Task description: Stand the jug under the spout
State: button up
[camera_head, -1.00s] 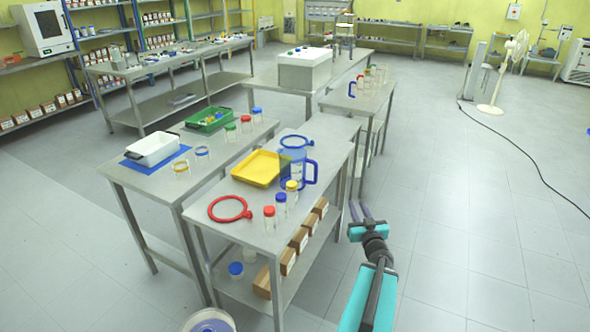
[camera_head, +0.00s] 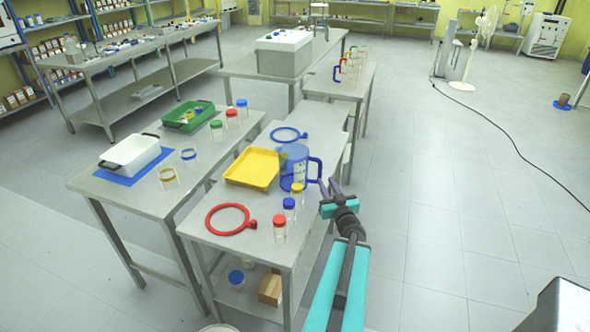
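The jug (camera_head: 293,167) is clear with a blue rim and a blue handle on its right side. It stands upright on the near table (camera_head: 212,228), right of a yellow tray. My gripper (camera_head: 329,183) is just right of the jug handle in the picture, near the table's right edge. Its two dark fingers are apart with nothing seen between them. I cannot tell from this view whether a finger touches the handle. I cannot make out a spout in the view.
The yellow tray (camera_head: 252,168), a red ring (camera_head: 230,219), a blue ring (camera_head: 289,134) and several capped jars (camera_head: 280,229) share the table. Other handled vessels (camera_head: 340,70) stand on a table behind. The floor (camera_head: 440,220) to the right is open.

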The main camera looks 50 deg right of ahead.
aim_at(320, 170)
jog(key=shift+d+f+b, duration=0.1)
jog(key=shift+b, duration=0.25)
jog(key=shift+w+d+f+b, duration=0.1)
jog(key=shift+w+d+b, duration=0.15)
jog(key=shift+b, duration=0.85)
jog(key=b+x, duration=0.2)
jog(key=b, duration=0.6)
jog(key=b+x, duration=0.3)
jog(key=b, duration=0.6)
dwell(0.4)
jog(key=shift+w+d+r, duration=0.2)
jog(key=shift+w+d, duration=0.05)
jog(key=shift+x, duration=1.05)
